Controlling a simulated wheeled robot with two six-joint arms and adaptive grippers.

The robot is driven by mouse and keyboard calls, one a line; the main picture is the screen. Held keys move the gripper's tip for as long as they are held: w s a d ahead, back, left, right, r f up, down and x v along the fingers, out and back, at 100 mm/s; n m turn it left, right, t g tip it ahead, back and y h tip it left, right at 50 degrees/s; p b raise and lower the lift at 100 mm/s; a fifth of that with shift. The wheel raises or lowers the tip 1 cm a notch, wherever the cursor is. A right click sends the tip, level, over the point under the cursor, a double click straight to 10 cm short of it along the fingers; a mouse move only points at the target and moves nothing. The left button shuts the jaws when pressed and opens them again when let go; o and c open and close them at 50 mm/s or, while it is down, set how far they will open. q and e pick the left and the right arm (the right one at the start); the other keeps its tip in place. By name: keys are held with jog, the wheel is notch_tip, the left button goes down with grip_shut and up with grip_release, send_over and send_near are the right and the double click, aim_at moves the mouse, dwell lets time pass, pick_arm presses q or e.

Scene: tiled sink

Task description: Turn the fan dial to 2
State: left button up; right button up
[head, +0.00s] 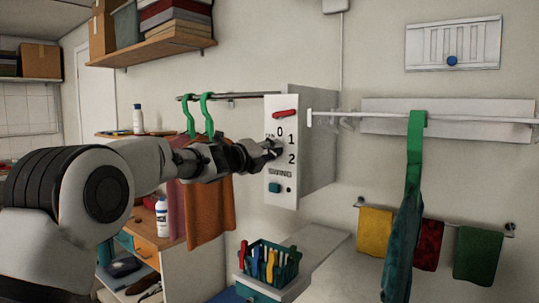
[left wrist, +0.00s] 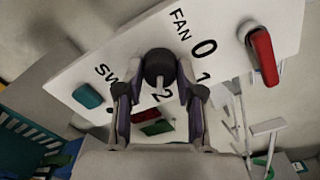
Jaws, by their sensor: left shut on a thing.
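The fan control box (head: 284,185) is on the wall, with a white front panel marked FAN, 0, 1, 2 and SWING. The dark round fan dial (left wrist: 160,64) sits beside the numbers. My left gripper (head: 270,149) reaches it from the left and is shut on it. In the left wrist view my left gripper (left wrist: 160,85) has one finger on each side of the dial. The 2 is partly hidden between the fingers. I cannot tell for sure which number the dial points to. My right gripper is not in view.
A red lever (head: 286,113) is above the numbers, and a teal button (head: 275,188) is low on the panel. Towels hang on a rail (head: 225,96) behind my left arm. A teal basket (head: 268,264) of colored items stands below the box.

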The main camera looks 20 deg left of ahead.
pick_arm(q)
jog(key=shift+d+r, duration=0.1)
jog(key=o, duration=1.1)
jog(key=shift+o, duration=0.3)
jog(key=shift+w+d, duration=0.1)
jog(key=shift+d, duration=0.1)
jog(key=shift+a, duration=0.1)
jog(key=shift+s+a, duration=0.15)
jog(key=shift+s, duration=0.15)
jog(key=v, duration=1.1)
jog(key=shift+s, duration=0.15)
